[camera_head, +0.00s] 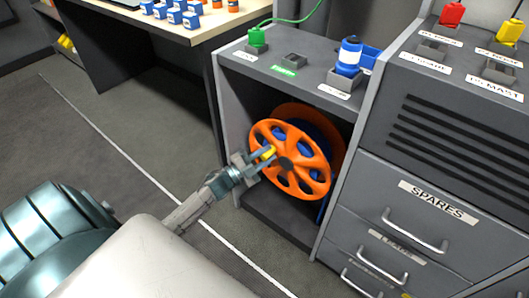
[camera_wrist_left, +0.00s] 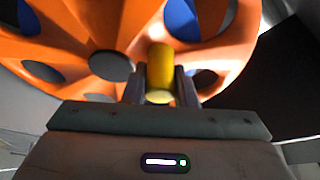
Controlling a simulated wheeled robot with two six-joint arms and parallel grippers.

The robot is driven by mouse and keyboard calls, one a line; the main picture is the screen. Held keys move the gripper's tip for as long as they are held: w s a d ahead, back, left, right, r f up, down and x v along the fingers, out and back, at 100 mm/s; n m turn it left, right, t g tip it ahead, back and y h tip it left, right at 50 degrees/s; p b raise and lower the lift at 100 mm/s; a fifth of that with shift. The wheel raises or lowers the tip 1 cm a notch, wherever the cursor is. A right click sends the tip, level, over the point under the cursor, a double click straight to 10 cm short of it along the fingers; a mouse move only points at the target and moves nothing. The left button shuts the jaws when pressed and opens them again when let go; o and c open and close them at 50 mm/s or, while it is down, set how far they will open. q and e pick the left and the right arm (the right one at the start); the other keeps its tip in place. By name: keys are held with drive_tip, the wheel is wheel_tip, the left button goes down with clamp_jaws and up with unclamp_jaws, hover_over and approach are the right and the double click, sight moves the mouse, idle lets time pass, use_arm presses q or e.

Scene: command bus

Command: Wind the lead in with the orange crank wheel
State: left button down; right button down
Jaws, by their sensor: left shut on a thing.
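The orange crank wheel (camera_head: 297,172) stands upright on its reel inside the open compartment of the grey cabinet. It has several oval cutouts and a dark hub. A yellow handle (camera_head: 268,153) sticks out near its left side. My left gripper (camera_head: 262,160) is shut on the yellow handle. In the left wrist view the yellow handle (camera_wrist_left: 160,68) sits between the two fingers (camera_wrist_left: 160,85), with the orange wheel (camera_wrist_left: 120,30) behind it. Blue shows through the cutouts, and the wheel hides most of what is behind. My right gripper is not in view.
A green plug (camera_head: 257,37) with a green cord and a blue connector (camera_head: 348,57) sit on the cabinet top. A drawer unit (camera_head: 440,200) with handles stands close at the right. Open floor (camera_head: 120,130) lies to the left.

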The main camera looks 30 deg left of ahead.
use_arm(q)
drive_tip(key=shift+d+r+m+g+p, duration=0.35)
drive_tip(key=shift+m+p, duration=0.25)
drive_tip(key=shift+m, duration=0.3)
drive_tip(key=c, duration=1.2)
unclamp_jaws()
drive_tip(key=shift+o, duration=0.2)
drive_tip(key=p+v, duration=0.1)
drive_tip(key=v, duration=1)
